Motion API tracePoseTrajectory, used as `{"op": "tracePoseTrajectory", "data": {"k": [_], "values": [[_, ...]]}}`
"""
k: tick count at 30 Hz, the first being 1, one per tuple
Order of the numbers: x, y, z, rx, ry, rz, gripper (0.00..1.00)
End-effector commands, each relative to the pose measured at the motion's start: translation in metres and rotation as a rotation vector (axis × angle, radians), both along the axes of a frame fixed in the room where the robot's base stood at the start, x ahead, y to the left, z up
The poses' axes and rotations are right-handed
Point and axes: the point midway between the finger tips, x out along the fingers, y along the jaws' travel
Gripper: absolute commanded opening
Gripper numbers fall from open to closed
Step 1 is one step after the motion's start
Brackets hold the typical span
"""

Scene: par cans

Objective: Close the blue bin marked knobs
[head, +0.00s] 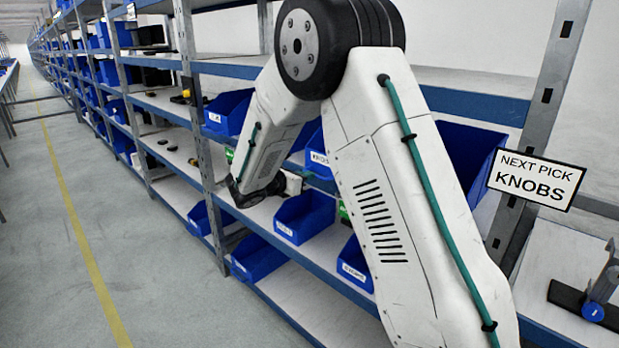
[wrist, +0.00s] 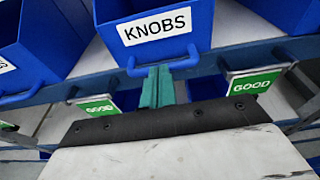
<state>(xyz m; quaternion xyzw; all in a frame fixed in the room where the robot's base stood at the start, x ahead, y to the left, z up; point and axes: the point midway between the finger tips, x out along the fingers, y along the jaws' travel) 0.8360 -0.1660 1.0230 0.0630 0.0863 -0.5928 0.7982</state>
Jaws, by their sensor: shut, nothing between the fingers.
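The blue bin marked KNOBS (wrist: 165,35) is at the top middle of the wrist view. Its white label faces me and a blue handle (wrist: 184,64) runs along its lower front. Its inside shows only in part. My gripper (wrist: 158,72) has teal fingers, shut and empty. In that view they overlap the handle at the bin's lower front; I cannot tell whether they touch it. In the head view my arm reaches to the shelves and the fingers are not clear. A blue bin (head: 316,146) there has a label too small to read surely.
Another blue bin (wrist: 30,52) stands left of the KNOBS bin. Green GOOD signs (wrist: 250,85) hang below the shelf edge. More blue bins (head: 304,214) stand on the lower shelves. A NEXT PICK KNOBS sign (head: 536,179) is at right. The aisle floor (head: 130,200) at left is clear.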

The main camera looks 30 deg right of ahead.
Motion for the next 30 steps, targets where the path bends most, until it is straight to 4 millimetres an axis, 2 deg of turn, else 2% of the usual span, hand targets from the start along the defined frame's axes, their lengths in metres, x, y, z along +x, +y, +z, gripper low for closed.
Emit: {"op": "tracePoseTrajectory", "data": {"k": [5, 10, 14, 24, 30], "values": [[0.001, -0.006, 0.003, -0.004, -0.005, -0.006, 0.00], [-0.001, 0.003, 0.005, -0.004, -0.006, -0.007, 0.00], [-0.006, 0.026, 0.010, -0.003, -0.005, -0.003, 0.00], [-0.027, 0.100, 0.024, -0.001, -0.002, -0.001, 0.00], [-0.035, 0.122, 0.029, -0.002, -0.001, -0.005, 0.00]]}}
